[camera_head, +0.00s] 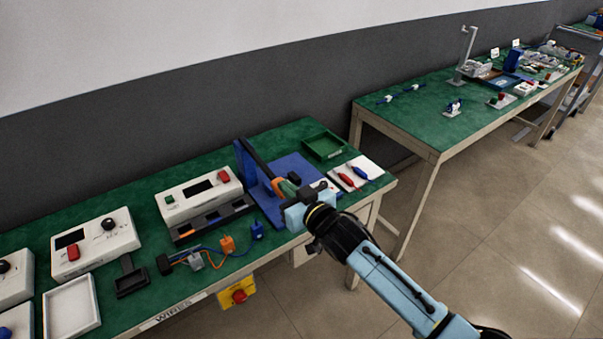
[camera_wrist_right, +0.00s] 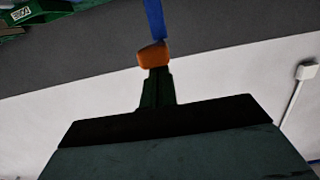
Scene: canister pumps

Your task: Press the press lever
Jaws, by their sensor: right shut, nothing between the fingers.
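The press stands on a blue base plate (camera_head: 290,165) with a blue upright (camera_head: 243,160). Its black press lever (camera_head: 258,160) slopes down from the top of the upright toward an orange grip (camera_head: 277,184). My right gripper (camera_head: 287,188) is shut and empty, with its fingertips right at the orange grip. In the right wrist view the orange grip (camera_wrist_right: 153,55) shows just beyond the dark closed fingers (camera_wrist_right: 157,88), with the blue upright behind it. I cannot tell whether they touch. My left gripper is not in view.
A green tray (camera_head: 323,146) and a white board (camera_head: 357,172) with red and blue tools lie right of the press. White instrument boxes (camera_head: 198,196) and cables crowd the left. A second green bench (camera_head: 430,115) stands at the back right, with floor between.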

